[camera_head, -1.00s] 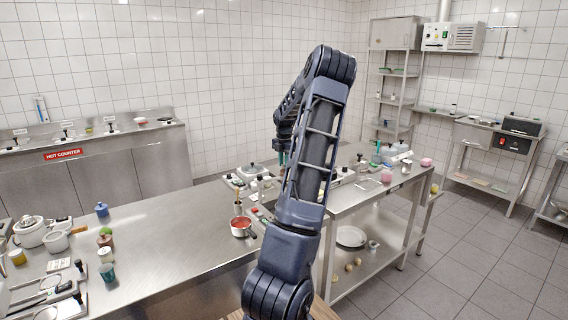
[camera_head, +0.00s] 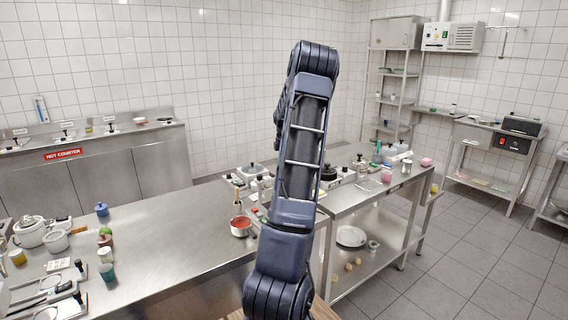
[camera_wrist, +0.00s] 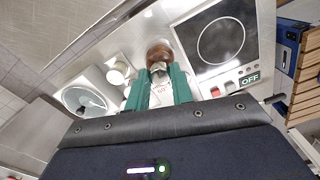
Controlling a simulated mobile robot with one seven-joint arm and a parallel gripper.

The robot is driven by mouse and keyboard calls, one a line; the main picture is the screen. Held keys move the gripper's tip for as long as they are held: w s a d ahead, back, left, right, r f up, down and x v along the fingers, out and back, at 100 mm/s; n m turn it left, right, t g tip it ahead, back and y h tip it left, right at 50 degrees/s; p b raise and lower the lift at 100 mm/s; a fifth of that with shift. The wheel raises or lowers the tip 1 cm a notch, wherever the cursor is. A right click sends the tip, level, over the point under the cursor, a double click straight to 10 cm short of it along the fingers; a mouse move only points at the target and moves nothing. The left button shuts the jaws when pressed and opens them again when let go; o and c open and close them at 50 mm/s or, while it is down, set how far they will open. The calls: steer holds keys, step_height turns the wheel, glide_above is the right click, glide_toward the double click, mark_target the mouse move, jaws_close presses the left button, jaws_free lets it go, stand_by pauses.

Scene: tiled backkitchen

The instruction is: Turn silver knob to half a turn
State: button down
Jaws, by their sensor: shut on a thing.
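In the wrist view my gripper (camera_wrist: 157,80) has two green fingers pointing away from the camera. A small silver knob (camera_wrist: 157,69) sits between their tips, and the fingers are shut on it. Part of the knob is hidden by the fingers, so its exact turn angle cannot be told. A white panel with a faint label (camera_wrist: 161,91) shows below the knob, between the fingers. In the head view my arm hides the gripper and the knob.
A brownish round object (camera_wrist: 159,50) lies just beyond the knob. A dark square hob plate (camera_wrist: 221,40) is to the right, with an OFF label (camera_wrist: 250,78) and a red switch (camera_wrist: 215,92). A white cup (camera_wrist: 117,72) stands left. A red pan (camera_head: 241,226) is on the steel counter.

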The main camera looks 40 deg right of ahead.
steer(key=m, duration=1.5)
steer(key=shift+m, duration=0.3)
steer(key=m, duration=0.3)
steer(key=shift+m, duration=0.3)
steer(key=m, duration=0.3)
steer(key=shift+m, duration=0.3)
steer(key=m, duration=0.3)
steer(key=shift+m, duration=2.2)
steer(key=c, duration=1.2)
jaws_free()
